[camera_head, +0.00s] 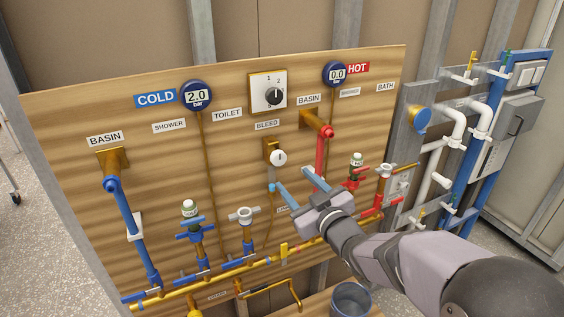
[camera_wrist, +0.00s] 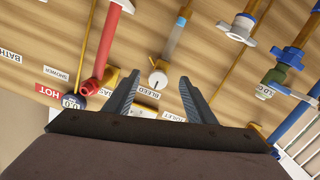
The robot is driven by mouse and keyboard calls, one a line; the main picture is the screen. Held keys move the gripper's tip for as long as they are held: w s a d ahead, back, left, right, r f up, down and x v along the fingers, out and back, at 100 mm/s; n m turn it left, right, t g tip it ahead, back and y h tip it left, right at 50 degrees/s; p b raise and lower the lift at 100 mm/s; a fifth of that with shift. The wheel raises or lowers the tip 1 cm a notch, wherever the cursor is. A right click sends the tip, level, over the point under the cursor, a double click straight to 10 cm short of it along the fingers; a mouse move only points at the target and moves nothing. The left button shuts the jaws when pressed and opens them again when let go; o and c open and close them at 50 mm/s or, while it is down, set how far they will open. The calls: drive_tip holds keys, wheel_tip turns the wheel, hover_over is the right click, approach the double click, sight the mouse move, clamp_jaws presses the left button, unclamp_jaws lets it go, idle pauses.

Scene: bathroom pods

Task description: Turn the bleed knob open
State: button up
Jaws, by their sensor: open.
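The bleed knob (camera_head: 279,157) is a small white round knob with a dark mark, on a brass fitting below the BLEED label (camera_head: 267,124) of the wooden board. In the wrist view the knob (camera_wrist: 158,79) appears between the fingertips in the picture, near the BLEED label (camera_wrist: 141,91). My gripper (camera_head: 292,179) is open and empty, its two blue-grey fingers just below and right of the knob in the head view. I see no contact with the knob; the exact gap in depth is hard to tell.
A red pipe (camera_head: 322,152) runs close to the right of my fingers. Blue valves (camera_head: 194,229) and a blue pipe (camera_head: 133,232) are left. A dial box (camera_head: 268,92) and two gauges sit above; the cold gauge (camera_head: 197,97) reads 2.0, the hot gauge (camera_head: 337,74) 0.0.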

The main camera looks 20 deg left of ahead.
sight(280, 160)
drive_tip(key=shift+t+y, duration=0.3)
drive_tip(key=shift+y, duration=0.2)
drive_tip(key=shift+w+a+r+p, duration=0.35)
drive_tip(key=shift+w+a+p, duration=0.2)
drive_tip(key=shift+a, duration=0.2)
drive_tip(key=shift+w+a+r+p, duration=0.4)
drive_tip(key=shift+w+a+p, duration=0.05)
drive_tip(key=shift+w+a, duration=0.25)
drive_tip(key=shift+w+a+r+p, duration=0.35)
drive_tip(key=shift+w+a+p, duration=0.2)
drive_tip(key=shift+a, duration=0.2)
drive_tip(key=shift+p+x, duration=0.3)
drive_tip(key=shift+x, duration=0.6)
drive_tip(key=shift+f, duration=0.1)
drive_tip(key=shift+c, duration=0.3)
drive_tip(key=c, duration=1)
